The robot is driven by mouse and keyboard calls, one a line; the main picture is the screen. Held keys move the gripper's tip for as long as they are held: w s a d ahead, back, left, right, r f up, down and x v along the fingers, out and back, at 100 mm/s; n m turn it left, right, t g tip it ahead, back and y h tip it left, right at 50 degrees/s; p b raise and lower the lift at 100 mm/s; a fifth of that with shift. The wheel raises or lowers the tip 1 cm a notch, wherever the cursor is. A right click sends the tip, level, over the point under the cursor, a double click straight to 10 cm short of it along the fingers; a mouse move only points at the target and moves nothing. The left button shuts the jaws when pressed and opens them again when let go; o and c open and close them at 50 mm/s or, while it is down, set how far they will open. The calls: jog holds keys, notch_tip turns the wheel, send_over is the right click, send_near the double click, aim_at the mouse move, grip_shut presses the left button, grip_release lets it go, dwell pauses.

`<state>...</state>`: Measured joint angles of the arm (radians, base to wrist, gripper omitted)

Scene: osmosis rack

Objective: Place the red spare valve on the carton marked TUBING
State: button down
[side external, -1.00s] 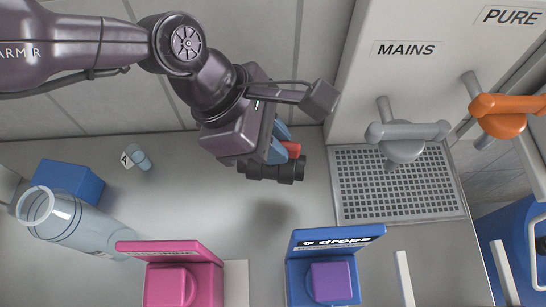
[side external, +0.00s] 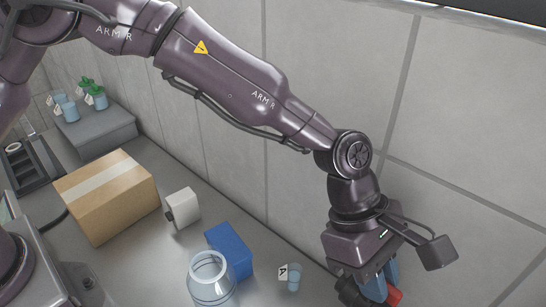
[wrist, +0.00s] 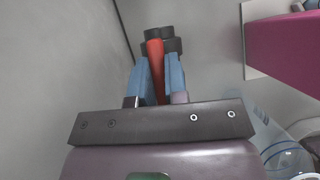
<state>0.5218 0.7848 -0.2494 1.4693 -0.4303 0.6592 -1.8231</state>
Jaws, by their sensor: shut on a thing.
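My gripper (side external: 376,284) is at the lower right of the side view, its blue fingers shut on the red spare valve (side external: 395,297). In the wrist view the fingers (wrist: 158,78) pinch the valve's red body (wrist: 155,58), with its black ends (wrist: 160,36) beyond the tips. The valve is held up, with no support seen under it. A brown carton (side external: 104,196) with a pale tape strip stands at the left, well away from my gripper. I see no TUBING marking on its visible faces.
A white device (side external: 182,208), a blue box (side external: 230,250), a clear jar (side external: 210,282) and a cup tagged A (side external: 292,277) stand between carton and gripper. A grey block (side external: 95,132) with cups is behind. A magenta thing (wrist: 290,48) shows in the wrist view.

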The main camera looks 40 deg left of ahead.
jog(key=a+r+n, duration=0.1)
jog(key=a+r, duration=0.2)
jog(key=a, duration=1.4)
jog(key=a+r, duration=0.4)
jog(key=a, duration=1.3)
jog(key=s+a+r, duration=0.3)
jog(key=s+a, duration=0.9)
jog(key=a, duration=0.1)
jog(key=s+a+r, duration=0.2)
jog(key=s, duration=1)
jog(key=shift+t, duration=0.3)
jog(key=shift+w+a+f, duration=1.5)
jog(key=shift+w+f, duration=0.25)
jog(key=shift+f, duration=0.45)
jog(key=shift+w+a+f, duration=1.5)
jog(key=shift+w+f, duration=0.3)
jog(key=shift+f, duration=0.35)
jog(key=shift+w+a+f, duration=1.5)
jog(key=shift+w+f, duration=0.25)
jog(key=shift+f, duration=0.45)
jog(key=shift+f, duration=0.1)
